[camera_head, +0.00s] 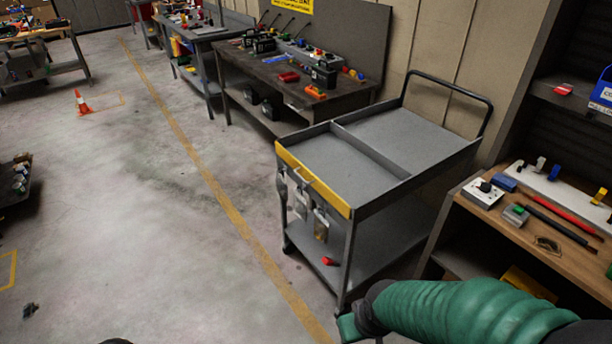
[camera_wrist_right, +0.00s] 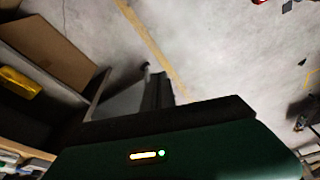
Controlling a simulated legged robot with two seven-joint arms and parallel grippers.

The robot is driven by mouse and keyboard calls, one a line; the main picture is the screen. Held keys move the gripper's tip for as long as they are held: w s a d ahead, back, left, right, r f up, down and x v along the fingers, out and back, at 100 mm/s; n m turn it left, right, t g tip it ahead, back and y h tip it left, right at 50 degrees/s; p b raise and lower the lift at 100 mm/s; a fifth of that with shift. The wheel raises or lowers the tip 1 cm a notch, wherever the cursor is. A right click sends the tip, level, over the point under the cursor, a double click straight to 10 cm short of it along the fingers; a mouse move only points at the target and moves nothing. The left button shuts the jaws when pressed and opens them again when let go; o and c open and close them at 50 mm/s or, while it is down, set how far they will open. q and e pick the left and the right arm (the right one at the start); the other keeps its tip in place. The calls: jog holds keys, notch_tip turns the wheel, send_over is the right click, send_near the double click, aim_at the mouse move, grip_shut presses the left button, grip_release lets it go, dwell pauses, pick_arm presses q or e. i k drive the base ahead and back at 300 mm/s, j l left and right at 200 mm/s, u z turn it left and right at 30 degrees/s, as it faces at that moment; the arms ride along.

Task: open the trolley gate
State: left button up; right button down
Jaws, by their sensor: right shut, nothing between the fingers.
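The grey trolley (camera_head: 350,205) stands right of the middle in the head view. Its yellow gate (camera_head: 313,180) runs along the near left end of the top tray, upright and in line with the tray walls. A small pale handle is on the gate's outer face. My right arm comes in from the bottom right, low in front of the trolley and apart from the gate. My right gripper (camera_wrist_right: 157,88) is shut and empty in the right wrist view, over the floor. The gate is not seen in that view. My left gripper is not in view.
A wooden workbench (camera_head: 545,240) is close at the right. A dark bench (camera_head: 300,90) with tools stands behind. The floor left of the trolley is clear.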

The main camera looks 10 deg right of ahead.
aim_at(300, 170)
jog(key=z, duration=0.35)
jog(key=i+j+z, duration=0.2)
jog(key=z, duration=0.25)
jog(key=i+j+z, duration=0.3)
jog(key=z, duration=0.15)
